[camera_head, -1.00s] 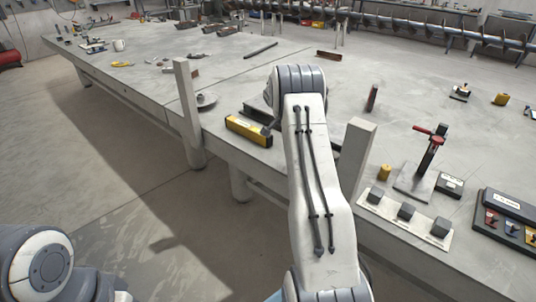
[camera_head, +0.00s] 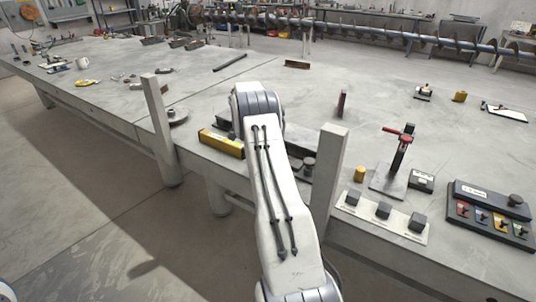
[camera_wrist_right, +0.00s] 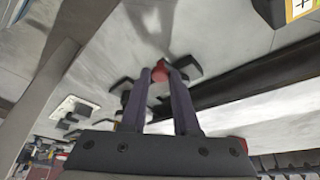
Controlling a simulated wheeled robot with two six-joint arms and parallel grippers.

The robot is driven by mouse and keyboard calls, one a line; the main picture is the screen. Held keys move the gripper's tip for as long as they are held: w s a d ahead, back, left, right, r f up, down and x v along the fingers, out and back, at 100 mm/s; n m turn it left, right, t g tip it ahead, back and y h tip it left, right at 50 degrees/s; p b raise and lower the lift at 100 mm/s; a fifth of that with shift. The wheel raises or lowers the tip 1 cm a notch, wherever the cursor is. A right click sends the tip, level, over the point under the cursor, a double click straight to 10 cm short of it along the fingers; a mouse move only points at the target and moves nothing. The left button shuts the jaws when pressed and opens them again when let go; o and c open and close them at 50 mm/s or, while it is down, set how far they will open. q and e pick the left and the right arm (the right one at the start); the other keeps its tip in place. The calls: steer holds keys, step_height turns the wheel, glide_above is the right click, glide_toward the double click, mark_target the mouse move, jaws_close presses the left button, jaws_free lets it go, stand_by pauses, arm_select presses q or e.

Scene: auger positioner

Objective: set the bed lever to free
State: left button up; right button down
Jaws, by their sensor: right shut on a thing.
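In the right wrist view my right gripper (camera_wrist_right: 160,76) is shut on a small red handle piece (camera_wrist_right: 159,66), which shows between its dark fingertips. I take this for the bed lever's grip, but which setting it is at cannot be told. Dark flat parts lie just beyond and on both sides of the fingertips. In the head view my right arm reaches over the bench edge and hides its gripper and the red piece. Dark fittings (camera_head: 302,166) show just right of that arm. My left gripper is not in view.
A yellow bar (camera_head: 222,143) lies left of my arm. Pale posts (camera_head: 158,122) and (camera_head: 328,170) stand at the bench edge on both sides. Right of it are a red-handled clamp (camera_head: 400,152) and a panel with coloured tags (camera_head: 488,222). The bench's middle is mostly clear.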

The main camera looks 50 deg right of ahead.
steer(key=c, duration=0.7)
jaws_free()
steer(key=shift+o, duration=0.2)
steer(key=v, duration=1)
steer(key=shift+r, duration=0.2)
steer(key=shift+w+a, duration=0.15)
steer(key=shift+a, duration=0.05)
